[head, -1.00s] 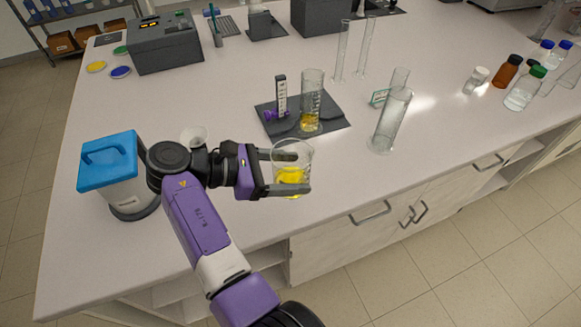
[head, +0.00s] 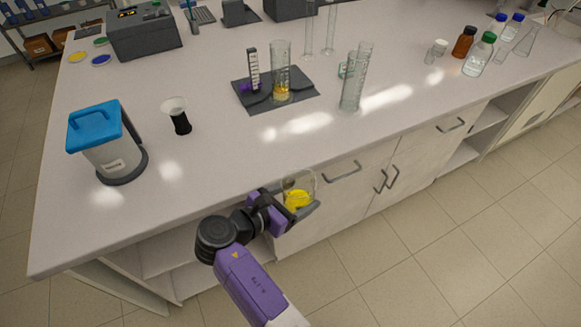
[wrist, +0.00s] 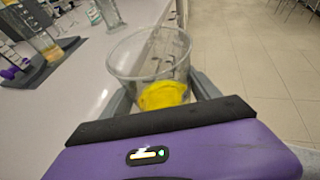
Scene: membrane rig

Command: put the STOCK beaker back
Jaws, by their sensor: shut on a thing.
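My gripper (head: 292,213) is shut on a clear glass beaker (head: 298,183) with yellow liquid in it. In the head view the beaker is in front of the bench's front edge, over the cabinet fronts, and looks roughly upright. In the wrist view the beaker (wrist: 150,58) sits between the two fingers, with its open rim toward the camera and yellow low inside. No label on the beaker is readable.
A dark mat (head: 300,97) holds a cylinder with amber liquid (head: 281,80) and a purple-based stand (head: 253,70). A tall glass cylinder (head: 352,88) stands right of it. A blue-lidded container (head: 100,135) and a black-based funnel (head: 178,115) stand left. The front middle bench is clear.

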